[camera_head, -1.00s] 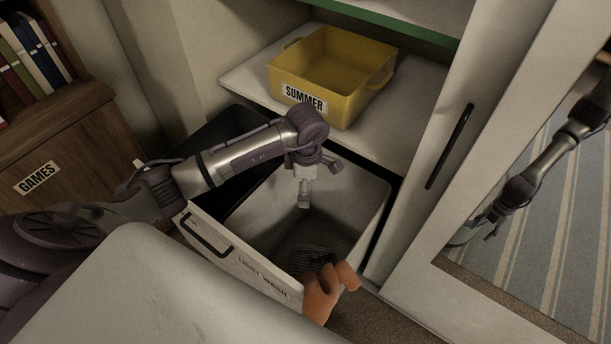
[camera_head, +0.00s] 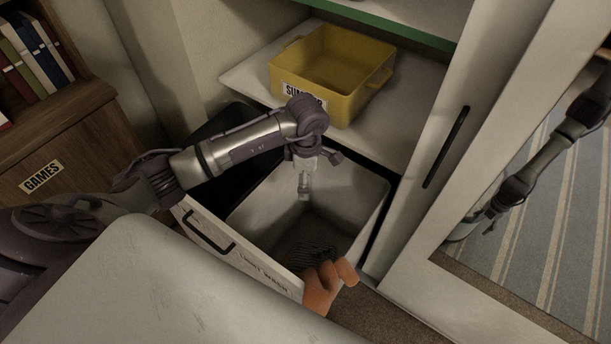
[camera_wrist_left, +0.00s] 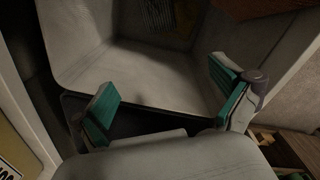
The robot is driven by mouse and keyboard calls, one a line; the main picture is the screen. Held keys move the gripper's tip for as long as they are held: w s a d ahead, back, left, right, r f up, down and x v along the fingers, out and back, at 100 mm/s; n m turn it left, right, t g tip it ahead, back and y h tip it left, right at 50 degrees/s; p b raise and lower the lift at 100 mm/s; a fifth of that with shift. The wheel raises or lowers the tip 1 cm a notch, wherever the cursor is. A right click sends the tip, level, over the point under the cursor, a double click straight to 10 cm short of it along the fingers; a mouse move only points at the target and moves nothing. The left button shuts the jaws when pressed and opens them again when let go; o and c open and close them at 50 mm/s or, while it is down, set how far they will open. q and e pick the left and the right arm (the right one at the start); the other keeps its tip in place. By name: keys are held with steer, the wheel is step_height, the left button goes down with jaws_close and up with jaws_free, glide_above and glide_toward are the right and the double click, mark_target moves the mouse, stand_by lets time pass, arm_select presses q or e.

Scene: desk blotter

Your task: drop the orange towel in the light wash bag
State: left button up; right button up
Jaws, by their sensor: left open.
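The orange towel (camera_head: 322,288) is draped over the front right rim of the light wash bag (camera_head: 265,270), a pale open bin with worn lettering and a dark handle on its front. Part of the towel sticks up above the rim; how far it hangs inside is hidden. My left gripper (camera_head: 304,192) is over the bin's opening, apart from the towel. In the left wrist view my left gripper (camera_wrist_left: 167,98) shows two spread green-padded fingers with nothing between them. The bin (camera_wrist_left: 85,45) lies beyond them. My right gripper is not in view.
A dark ribbed item (camera_head: 303,252) lies on the bin's floor. A dark open bin (camera_head: 230,125) is beside it, behind my left arm. A yellow SUMMER box (camera_head: 350,102) sits on the shelf above. A mirror (camera_head: 540,200) at right reflects an arm.

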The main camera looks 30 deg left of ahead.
arm_select(q)
step_height(320, 180, up, 12)
stand_by(0.5)
steer(key=shift+s+d, duration=0.1)
